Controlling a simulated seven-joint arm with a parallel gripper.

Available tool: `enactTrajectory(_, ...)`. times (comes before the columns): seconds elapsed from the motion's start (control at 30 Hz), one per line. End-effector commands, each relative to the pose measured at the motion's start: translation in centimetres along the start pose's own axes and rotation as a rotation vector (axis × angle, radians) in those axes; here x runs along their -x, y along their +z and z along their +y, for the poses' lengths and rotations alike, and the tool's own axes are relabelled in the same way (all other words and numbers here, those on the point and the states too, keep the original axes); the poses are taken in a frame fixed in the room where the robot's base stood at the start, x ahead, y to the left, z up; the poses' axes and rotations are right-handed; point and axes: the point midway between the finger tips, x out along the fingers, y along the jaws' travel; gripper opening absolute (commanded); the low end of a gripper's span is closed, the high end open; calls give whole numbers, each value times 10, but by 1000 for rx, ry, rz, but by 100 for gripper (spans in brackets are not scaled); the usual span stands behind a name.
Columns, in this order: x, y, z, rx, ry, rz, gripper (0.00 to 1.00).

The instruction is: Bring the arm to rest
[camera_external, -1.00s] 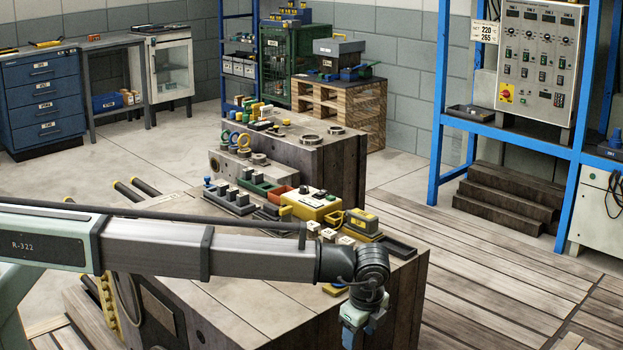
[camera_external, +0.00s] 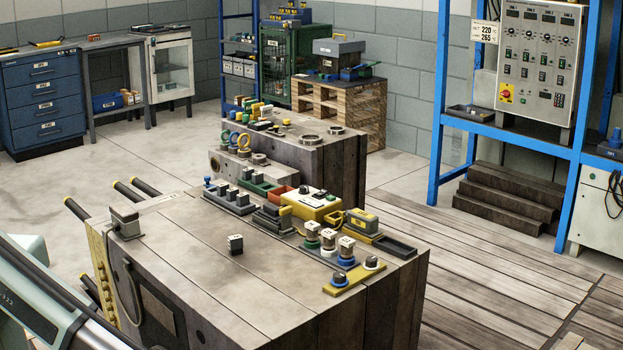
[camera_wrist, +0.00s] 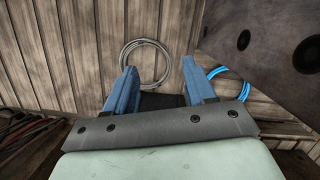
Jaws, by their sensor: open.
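My gripper (camera_wrist: 160,92) shows in the wrist view with its two blue fingers spread apart and nothing between them. It points at a plank floor (camera_wrist: 85,45). In the external view the gripper is out of the picture; only part of my arm shows at the lower left corner. The arm is clear of the large steel mould block (camera_external: 200,258) in the foreground.
In the wrist view a grey cable coil (camera_wrist: 146,62) and a blue coil (camera_wrist: 232,78) lie on the floor, beside a dark block (camera_wrist: 270,35).

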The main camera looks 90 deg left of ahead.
Motion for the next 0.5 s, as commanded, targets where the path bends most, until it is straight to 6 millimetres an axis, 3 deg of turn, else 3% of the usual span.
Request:
enactTrajectory(0.03, -12, 32, 6, 32, 18, -27, 55)
enactTrajectory(0.1, -26, 65, 10, 80, 42, -61, 55)
enactTrajectory(0.3, -57, 160, 30, 218, 110, -163, 55)
enactTrajectory(0.5, -73, 244, 56, 345, 170, -260, 55)
